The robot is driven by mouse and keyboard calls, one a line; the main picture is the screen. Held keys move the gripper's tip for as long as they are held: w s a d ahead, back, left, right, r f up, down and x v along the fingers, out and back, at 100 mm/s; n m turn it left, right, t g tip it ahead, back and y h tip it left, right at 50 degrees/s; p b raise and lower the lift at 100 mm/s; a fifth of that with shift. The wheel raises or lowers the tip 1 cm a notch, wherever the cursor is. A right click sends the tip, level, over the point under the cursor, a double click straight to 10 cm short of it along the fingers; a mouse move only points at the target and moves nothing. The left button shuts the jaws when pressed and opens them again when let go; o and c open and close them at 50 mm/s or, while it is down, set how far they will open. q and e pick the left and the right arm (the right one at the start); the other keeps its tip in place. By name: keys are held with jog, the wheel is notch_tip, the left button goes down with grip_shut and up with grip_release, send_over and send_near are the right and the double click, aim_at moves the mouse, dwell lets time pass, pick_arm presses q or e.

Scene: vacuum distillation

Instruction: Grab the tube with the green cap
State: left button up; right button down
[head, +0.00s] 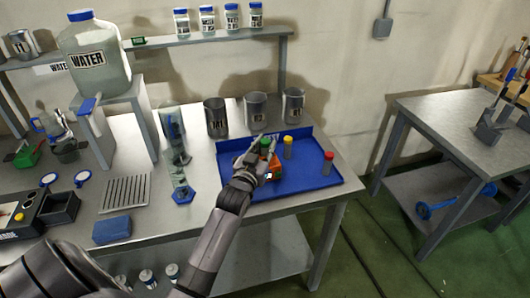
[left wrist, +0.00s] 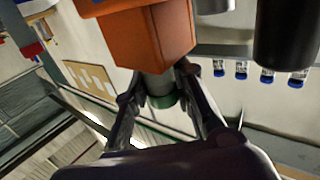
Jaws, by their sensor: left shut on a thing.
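The green-capped tube (head: 265,141) is at the left part of the blue tray (head: 310,183). My left gripper (head: 259,153) reaches over the tray and is shut on this tube near its cap. In the left wrist view my left gripper (left wrist: 158,88) has its fingers on both sides of the grey tube and green cap (left wrist: 163,100). The tube's lower part is hidden by the gripper and an orange block (head: 274,168). That block also shows large in the left wrist view (left wrist: 150,38). My right gripper is not in view.
A yellow-capped tube (head: 288,150) stands close to the right, and a red-capped tube (head: 328,163) stands farther right on the tray. Several metal beakers (head: 216,117) stand behind. A blue-based glass column (head: 180,165) stands to the left. The tray's front right is clear.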

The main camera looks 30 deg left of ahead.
pick_arm(q)
jog(key=shift+w, duration=0.1)
grip_shut()
jog(key=shift+r, duration=0.1)
